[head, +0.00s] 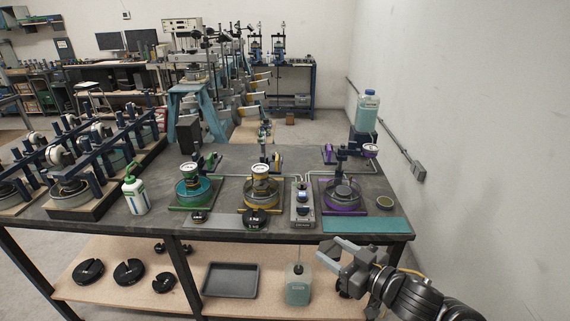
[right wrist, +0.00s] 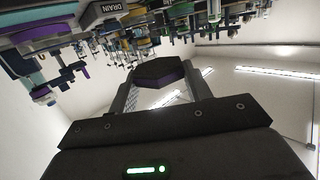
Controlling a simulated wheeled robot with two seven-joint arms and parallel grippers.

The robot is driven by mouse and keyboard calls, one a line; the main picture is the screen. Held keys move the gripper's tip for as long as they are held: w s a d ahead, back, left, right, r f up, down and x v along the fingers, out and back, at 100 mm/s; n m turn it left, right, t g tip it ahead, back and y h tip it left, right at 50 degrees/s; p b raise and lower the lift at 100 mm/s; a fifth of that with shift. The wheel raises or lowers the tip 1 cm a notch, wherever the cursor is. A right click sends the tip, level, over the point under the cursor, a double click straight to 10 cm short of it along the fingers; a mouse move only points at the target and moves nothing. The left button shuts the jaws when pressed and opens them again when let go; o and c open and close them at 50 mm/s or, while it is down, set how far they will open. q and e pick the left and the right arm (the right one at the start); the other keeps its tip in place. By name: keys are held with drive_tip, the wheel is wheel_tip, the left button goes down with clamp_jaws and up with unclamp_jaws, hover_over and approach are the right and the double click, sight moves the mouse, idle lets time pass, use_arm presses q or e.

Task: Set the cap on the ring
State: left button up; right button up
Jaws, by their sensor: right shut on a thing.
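My right gripper (head: 332,252) is in front of the table's front edge at the right in the head view, low and apart from the stations. In the right wrist view its two fingers are shut on a dark, many-sided cap (right wrist: 160,72) with a purple side. I cannot make the cap out clearly in the head view. The purple station (head: 325,208) stands at the table's right, with a round, purple-rimmed ring (head: 357,203) around a dark round centre piece. My left gripper is not in view.
A green station (head: 175,207) and a yellow one (head: 243,208) stand left of the purple one. A grey control box (head: 301,205) stands between yellow and purple. A teal mat (head: 367,225) lies at the table's front right. A bottle (head: 297,285) stands on the lower shelf.

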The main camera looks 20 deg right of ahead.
drive_tip(key=w+d+r+m+h, duration=0.1)
drive_tip(key=d+m+h, duration=0.1)
drive_tip(key=d, duration=0.4)
drive_tip(key=w+d+r+m+t+h, duration=0.1)
drive_tip(key=d+m+h, duration=0.1)
drive_tip(key=d, duration=0.5)
drive_tip(key=shift+w+d+t+h, duration=0.3)
drive_tip(key=shift+w+h, duration=0.1)
drive_tip(key=shift+h, duration=0.5)
drive_tip(key=p, duration=0.2)
hover_over(369, 227)
drive_tip(key=f, duration=0.8)
drive_tip(key=shift+s+a+f, duration=0.2)
drive_tip(key=shift+s+f, duration=0.05)
drive_tip(key=shift+s, duration=0.1)
drive_tip(key=shift+w+d+f, duration=0.15)
drive_tip(key=shift+w+f, duration=0.05)
drive_tip(key=shift+f, duration=0.15)
drive_tip(key=f, duration=0.1)
drive_tip(key=p, duration=0.1)
drive_tip(key=f, duration=0.1)
drive_tip(key=shift+w+d+f+p, duration=0.15)
drive_tip(key=shift+w+f+p, duration=0.1)
drive_tip(key=shift+f+p, duration=0.1)
drive_tip(key=shift+f, duration=0.2)
